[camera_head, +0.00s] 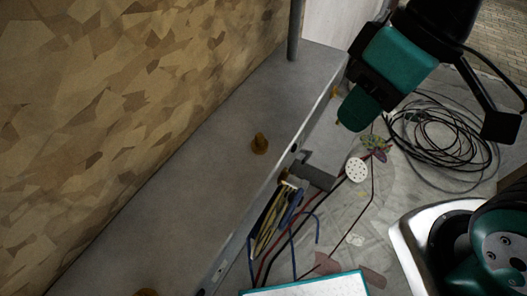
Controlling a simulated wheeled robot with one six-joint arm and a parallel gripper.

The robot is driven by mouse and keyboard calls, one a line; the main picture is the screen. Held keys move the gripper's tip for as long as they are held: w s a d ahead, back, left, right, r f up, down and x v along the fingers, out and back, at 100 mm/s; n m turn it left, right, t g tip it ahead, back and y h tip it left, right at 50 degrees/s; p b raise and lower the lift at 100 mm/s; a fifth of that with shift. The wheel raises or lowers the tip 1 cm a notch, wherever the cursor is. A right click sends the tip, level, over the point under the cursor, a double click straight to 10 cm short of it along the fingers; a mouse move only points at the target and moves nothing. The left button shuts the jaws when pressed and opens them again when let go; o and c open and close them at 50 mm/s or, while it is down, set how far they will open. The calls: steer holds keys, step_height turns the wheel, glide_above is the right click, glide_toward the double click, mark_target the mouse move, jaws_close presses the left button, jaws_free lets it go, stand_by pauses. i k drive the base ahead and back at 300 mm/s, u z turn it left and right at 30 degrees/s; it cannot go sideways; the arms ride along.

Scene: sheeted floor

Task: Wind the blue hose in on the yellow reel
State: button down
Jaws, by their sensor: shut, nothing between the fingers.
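My gripper (352,118) hangs at the upper right, its teal end pointing down and left. It is shut with nothing held, above the grey ledge's right end and apart from the hoses. A yellow and blue bundle (265,222) sits against the ledge's front side, below and left of my gripper. Its yellow part looks like the reel, seen nearly edge-on. Blue hose (291,207) shows at its right side, and thin blue lengths hang below it. The reel's far side and any crank cannot be made out.
A black cable coil (440,140) lies on the sheeted floor at right. A white perforated disc (357,170) and red and black lines are near the bundle. A teal-edged white panel (310,288) is at the bottom.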

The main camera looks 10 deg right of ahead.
mark_target(266, 226)
steer(key=u, duration=0.45)
steer(key=k, duration=1)
steer(key=z, duration=2.05)
steer(key=i, duration=1)
steer(key=u, duration=1.65)
